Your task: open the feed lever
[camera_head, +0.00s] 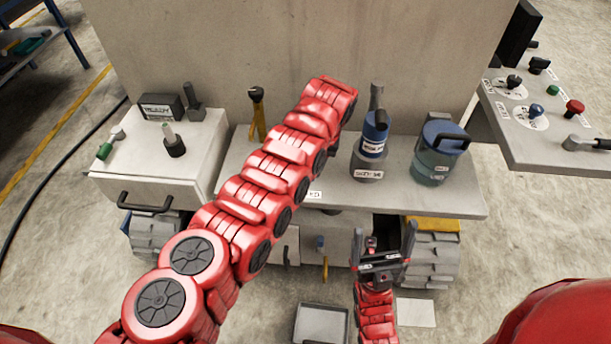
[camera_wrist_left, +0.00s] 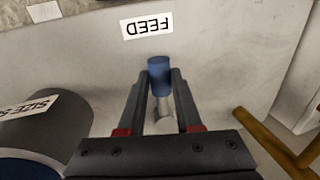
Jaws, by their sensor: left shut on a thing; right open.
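The feed lever shows in the left wrist view as a short blue cylindrical grip (camera_wrist_left: 160,73) on a pale metal stem, in front of a grey panel. A white label reading FEED (camera_wrist_left: 147,25), upside down in this view, is beside it. My left gripper (camera_wrist_left: 161,84) is shut on the blue grip, one dark finger on each side. In the head view my red left arm covers the lever and the left gripper. My right gripper (camera_head: 385,232) is open and empty, low in front of the shelf, with its fingers pointing up.
A grey shelf (camera_head: 465,208) carries a blue-topped container on a grey labelled base (camera_head: 370,165) and a blue lidded jar (camera_head: 438,160). A yellow-handled tool (camera_head: 258,115) stands left of my arm. A control panel (camera_head: 560,150) is at right, a white cabinet (camera_head: 195,180) at left.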

